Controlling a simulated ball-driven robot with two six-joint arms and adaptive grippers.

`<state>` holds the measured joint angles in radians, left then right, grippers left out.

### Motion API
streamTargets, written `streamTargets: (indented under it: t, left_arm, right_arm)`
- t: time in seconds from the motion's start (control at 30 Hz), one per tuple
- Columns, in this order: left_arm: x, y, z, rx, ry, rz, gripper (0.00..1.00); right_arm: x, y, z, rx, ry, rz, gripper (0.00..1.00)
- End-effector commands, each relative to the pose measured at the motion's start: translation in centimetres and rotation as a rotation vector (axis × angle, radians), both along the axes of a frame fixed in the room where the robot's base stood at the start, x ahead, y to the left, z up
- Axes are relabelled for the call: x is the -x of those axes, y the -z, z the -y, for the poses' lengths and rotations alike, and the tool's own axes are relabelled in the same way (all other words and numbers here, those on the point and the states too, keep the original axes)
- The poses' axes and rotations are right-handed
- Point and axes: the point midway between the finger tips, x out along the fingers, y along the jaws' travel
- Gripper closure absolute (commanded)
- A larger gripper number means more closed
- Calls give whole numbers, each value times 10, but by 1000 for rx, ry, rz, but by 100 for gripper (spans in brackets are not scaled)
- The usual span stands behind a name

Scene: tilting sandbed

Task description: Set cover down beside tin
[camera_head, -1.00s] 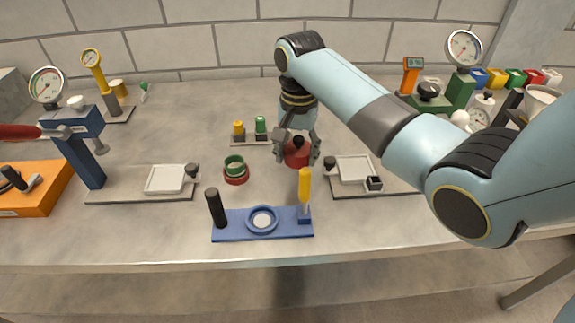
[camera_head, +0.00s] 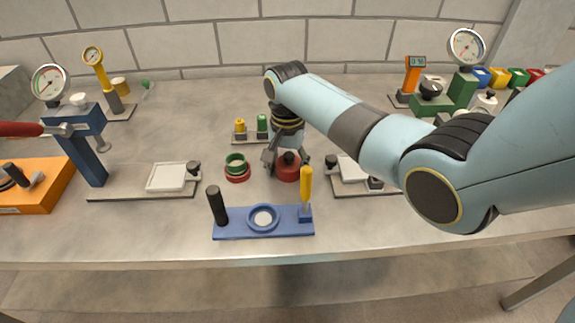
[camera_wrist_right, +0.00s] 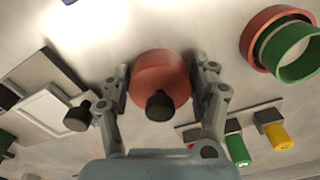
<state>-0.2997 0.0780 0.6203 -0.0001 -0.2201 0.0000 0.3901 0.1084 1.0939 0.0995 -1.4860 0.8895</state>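The cover (camera_head: 287,172) is a round red lid with a black knob, low at the bench top in the middle; whether it touches the bench is hard to tell. My right gripper (camera_head: 286,163) comes from above with one finger on each side of it. In the right wrist view the fingers (camera_wrist_right: 161,80) close around the red cover (camera_wrist_right: 161,68), its knob pointing to the camera. The tin (camera_head: 236,170), red with a green ring, stands just left of the cover, apart from it; it also shows in the right wrist view (camera_wrist_right: 262,45). My left gripper is out of view.
A blue fixture (camera_head: 240,224) with a black post and yellow handle stands in front. Yellow and green pegs on a small plate (camera_head: 243,138) are behind. Tray plates (camera_head: 130,190) lie left and right (camera_head: 345,187). The bench's front strip is clear.

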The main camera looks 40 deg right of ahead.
Motion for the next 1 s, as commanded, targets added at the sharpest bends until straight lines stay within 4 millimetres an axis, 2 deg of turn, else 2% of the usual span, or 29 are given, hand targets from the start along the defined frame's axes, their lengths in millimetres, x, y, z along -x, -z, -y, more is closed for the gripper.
streamTargets:
  t: [0.03, 0.1, 0.33, 0.47, 0.57, 0.8, 1.0]
  left_arm:
    - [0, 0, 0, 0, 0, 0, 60]
    - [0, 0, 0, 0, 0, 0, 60]
    - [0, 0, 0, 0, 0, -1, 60]
    - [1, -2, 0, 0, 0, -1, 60]
    - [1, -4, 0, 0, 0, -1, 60]
    - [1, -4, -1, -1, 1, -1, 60]
    - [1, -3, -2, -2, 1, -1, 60]
  right_arm:
    - [0, 0, 0, 0, 0, 0, 30]
    - [0, 0, 0, 0, 0, 0, 24]
    - [0, -1, 0, 0, 0, 0, 24]
    - [-1, -10, 0, 0, 0, 3, 24]
    - [-1, -27, 0, 1, 0, 4, 24]
    - [-2, -81, 1, 1, 0, 6, 24]
    - [-1, -113, 0, 0, 0, 3, 24]
